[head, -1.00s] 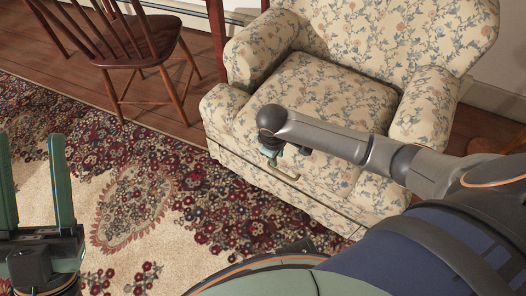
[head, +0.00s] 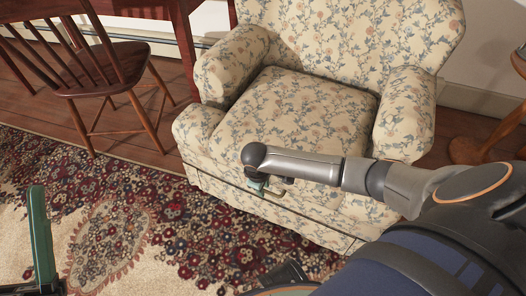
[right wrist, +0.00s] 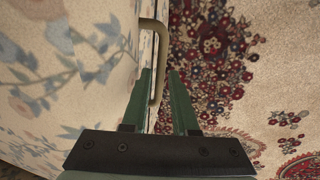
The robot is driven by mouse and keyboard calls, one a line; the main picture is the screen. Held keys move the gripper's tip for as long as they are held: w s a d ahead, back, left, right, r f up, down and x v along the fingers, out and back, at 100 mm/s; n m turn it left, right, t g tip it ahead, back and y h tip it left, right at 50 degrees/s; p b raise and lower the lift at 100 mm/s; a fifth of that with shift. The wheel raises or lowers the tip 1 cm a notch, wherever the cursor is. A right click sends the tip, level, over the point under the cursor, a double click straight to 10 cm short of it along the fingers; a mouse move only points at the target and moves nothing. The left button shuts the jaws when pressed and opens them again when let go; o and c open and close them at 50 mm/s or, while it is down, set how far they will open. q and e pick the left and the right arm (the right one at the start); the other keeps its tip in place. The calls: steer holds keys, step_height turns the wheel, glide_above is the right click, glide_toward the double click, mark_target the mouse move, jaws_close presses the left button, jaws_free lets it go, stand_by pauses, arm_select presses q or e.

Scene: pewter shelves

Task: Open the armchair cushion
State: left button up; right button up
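The armchair (head: 300,105) is cream with a blue and orange flower print, and its seat cushion (head: 295,115) lies between the two arms. A brass bar handle (head: 268,192) sits on the chair's lower front panel. It also shows in the right wrist view (right wrist: 158,62). My right gripper (head: 260,184) is at this handle, pointing down. In the right wrist view the green fingers (right wrist: 160,85) stand close on either side of the bar, which looks gripped. The front panel looks flush with the chair. My left gripper's one visible finger (head: 42,240) is at the lower left, empty.
A wooden chair (head: 95,75) stands at the upper left. A patterned rug (head: 150,220) covers the floor in front of the armchair, and the rug is clear there. A wooden furniture foot (head: 480,150) shows at the right.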

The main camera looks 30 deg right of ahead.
jaws_close()
stand_by(1.4)
